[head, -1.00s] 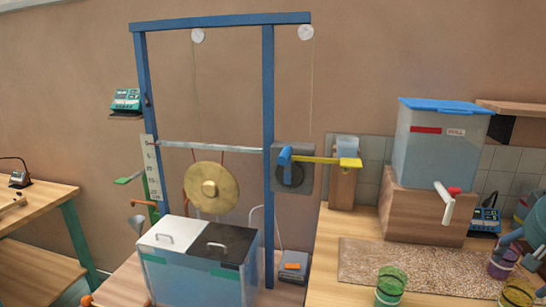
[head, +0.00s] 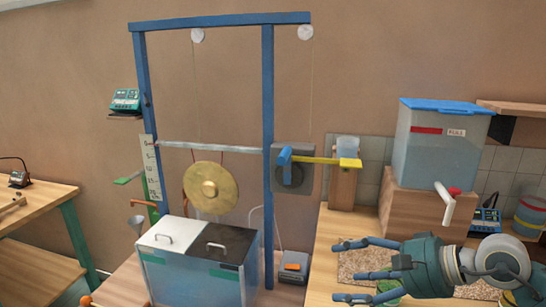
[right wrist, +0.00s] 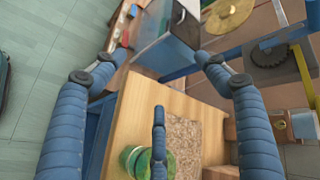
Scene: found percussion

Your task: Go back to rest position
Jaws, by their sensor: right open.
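My right gripper (head: 345,271) reaches in from the right in the head view, its fingers spread and pointing left over the right-hand wooden counter. It is open and empty. In the right wrist view its blue fingers (right wrist: 155,85) are wide apart, with a green cup (right wrist: 130,160) below them on the counter, apart from the grasp as far as I can see. In the head view the gripper partly hides this green cup (head: 388,290) and the speckled mat (head: 362,262). My left gripper does not show.
A blue frame (head: 268,120) with a gong (head: 211,187) stands at the centre, above a lidded box (head: 195,270). A clear tank (head: 440,145) with a white spout (head: 445,204) stands on a wooden block behind my right gripper. A yellow lever (head: 330,160) sticks out left of it.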

